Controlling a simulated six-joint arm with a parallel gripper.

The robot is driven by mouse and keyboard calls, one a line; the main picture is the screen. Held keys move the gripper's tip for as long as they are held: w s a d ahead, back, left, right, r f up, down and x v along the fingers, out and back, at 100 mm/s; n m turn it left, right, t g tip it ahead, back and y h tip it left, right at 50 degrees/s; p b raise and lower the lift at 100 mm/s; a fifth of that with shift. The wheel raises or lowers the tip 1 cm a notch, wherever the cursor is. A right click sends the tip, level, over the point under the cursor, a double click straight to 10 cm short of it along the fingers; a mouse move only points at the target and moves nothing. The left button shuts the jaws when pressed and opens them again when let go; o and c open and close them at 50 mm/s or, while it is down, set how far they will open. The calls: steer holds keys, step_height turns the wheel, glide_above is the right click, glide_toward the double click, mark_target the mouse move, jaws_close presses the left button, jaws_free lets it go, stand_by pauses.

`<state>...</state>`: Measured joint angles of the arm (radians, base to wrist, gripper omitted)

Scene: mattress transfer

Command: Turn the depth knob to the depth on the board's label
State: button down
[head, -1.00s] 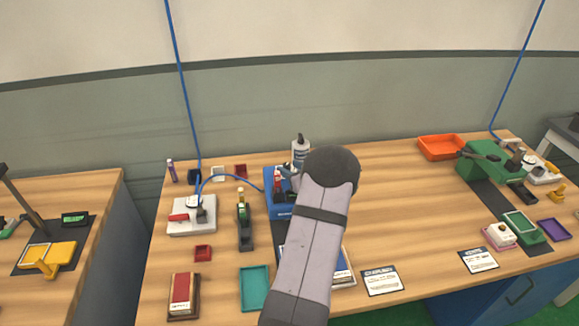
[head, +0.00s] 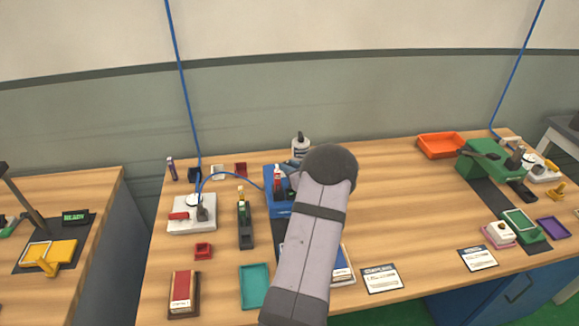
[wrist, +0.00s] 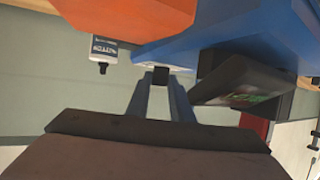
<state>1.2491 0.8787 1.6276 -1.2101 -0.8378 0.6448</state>
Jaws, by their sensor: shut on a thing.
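The blue machine (head: 275,203) stands at the back middle of the bench, partly behind my arm. In the wrist view, its blue body (wrist: 215,38) fills the top. My gripper (wrist: 160,76) is shut on a small dark knob (wrist: 160,69) with a pale part beside it, against the blue body. In the head view my arm hides the knob and fingertips. A board with a blue top (head: 342,265) lies partly behind my arm. A board with a red top (head: 182,289) lies at front left with a pale label. The label writing is too small to read.
A dark panel (wrist: 247,85) sits close to the right of my fingers. A white bottle (head: 300,146) stands behind the machine. A black tool (head: 245,225) and teal tray (head: 254,287) lie left. Bench right of my arm is mostly clear, with a card (head: 382,278) in front.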

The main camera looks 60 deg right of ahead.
steer(key=shift+d+r+n+y+p, duration=0.1)
steer(key=shift+n+y+p, duration=0.4)
steer(key=shift+y+p, duration=0.15)
steer(key=shift+s+p, duration=0.1)
steer(key=shift+p, duration=0.2)
steer(key=shift+d+f+n+t+y, duration=0.15)
steer(key=shift+n+t+y, duration=0.1)
steer(key=shift+n+y, duration=0.5)
steer(key=shift+d+f+n+t+y, duration=0.1)
steer(key=shift+n+t+y, duration=0.15)
steer(key=shift+n+y, duration=0.45)
steer(key=shift+n+y+b, duration=0.45)
steer(key=shift+y+b, duration=0.25)
steer(key=shift+b, duration=0.15)
steer(key=n+y+b, duration=0.1)
steer(key=b, duration=0.1)
steer(key=shift+d+b, duration=0.15)
steer(key=shift+b, duration=0.15)
steer(key=shift+n+y+b, duration=0.4)
steer(key=shift+y+b, duration=0.2)
steer(key=shift+b, duration=0.3)
steer(key=shift+d+r+b, duration=0.1)
steer(key=shift+r+b, duration=0.1)
steer(key=shift+b, duration=0.2)
steer(key=c, duration=1.6)
jaws_free()
steer(key=shift+o, duration=0.2)
